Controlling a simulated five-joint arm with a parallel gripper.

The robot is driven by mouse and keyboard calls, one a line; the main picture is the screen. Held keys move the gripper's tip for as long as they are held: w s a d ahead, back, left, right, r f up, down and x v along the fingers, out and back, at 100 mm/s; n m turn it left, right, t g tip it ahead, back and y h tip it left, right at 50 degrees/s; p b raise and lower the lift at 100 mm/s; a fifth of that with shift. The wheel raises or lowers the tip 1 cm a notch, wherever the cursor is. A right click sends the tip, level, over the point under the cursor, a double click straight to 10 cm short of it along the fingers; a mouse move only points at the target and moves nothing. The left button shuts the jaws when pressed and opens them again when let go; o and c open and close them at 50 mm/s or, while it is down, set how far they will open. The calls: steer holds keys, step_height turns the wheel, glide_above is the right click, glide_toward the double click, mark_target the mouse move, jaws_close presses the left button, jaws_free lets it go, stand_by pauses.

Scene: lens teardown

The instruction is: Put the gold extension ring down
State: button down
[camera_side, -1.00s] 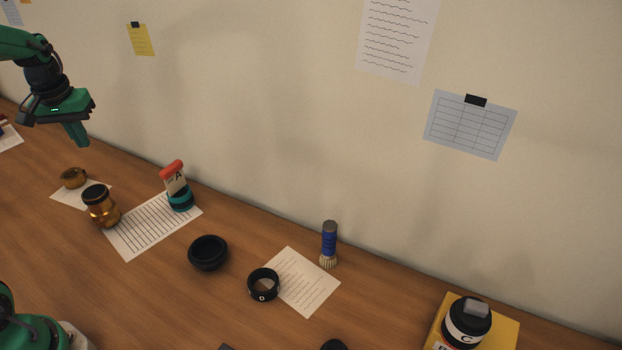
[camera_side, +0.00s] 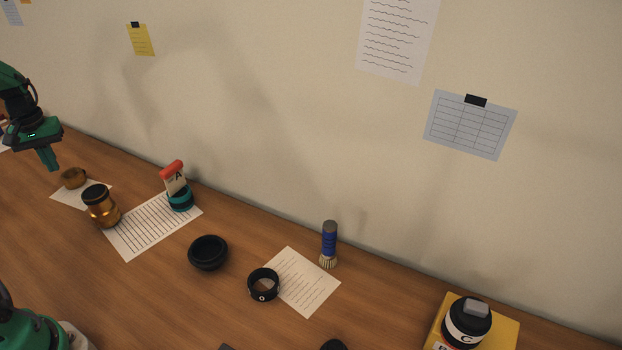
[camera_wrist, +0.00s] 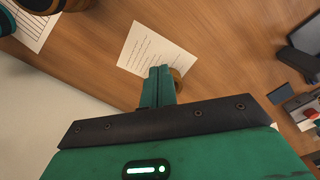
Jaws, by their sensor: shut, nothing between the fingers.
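My gripper (camera_side: 50,166) is shut and empty. It is above and to the left of the ring in the side view, apart from it. In the wrist view its fingertips (camera_wrist: 159,70) appear over the paper.
A gold and black lens barrel (camera_side: 102,208) stands close to the ring. Black rings (camera_side: 208,252), a blue brush (camera_side: 329,243) and a yellow box (camera_side: 503,334) lie farther right. The wall runs behind.

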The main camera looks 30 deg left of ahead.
mark_target(75, 192)
step_height(75, 192, down, 10)
steer(key=shift+d+f, duration=0.1)
steer(key=shift+f, duration=0.05)
steer(key=shift+w+a, duration=0.55)
steer(key=shift+a, duration=0.25)
steer(key=shift+w+a+r, duration=0.2)
steer(key=shift+w+a, duration=0.5)
steer(key=shift+a, duration=0.1)
steer(key=shift+a, duration=0.1)
steer(key=shift+w+a, duration=1.25)
steer(key=shift+a, duration=0.35)
steer(key=shift+w+a, duration=1.3)
steer(key=shift+a, duration=0.3)
steer(key=shift+w+a, duration=1.25)
steer(key=shift+a, duration=0.35)
steer(key=shift+s+d, duration=0.15)
steer(key=shift+d, duration=0.05)
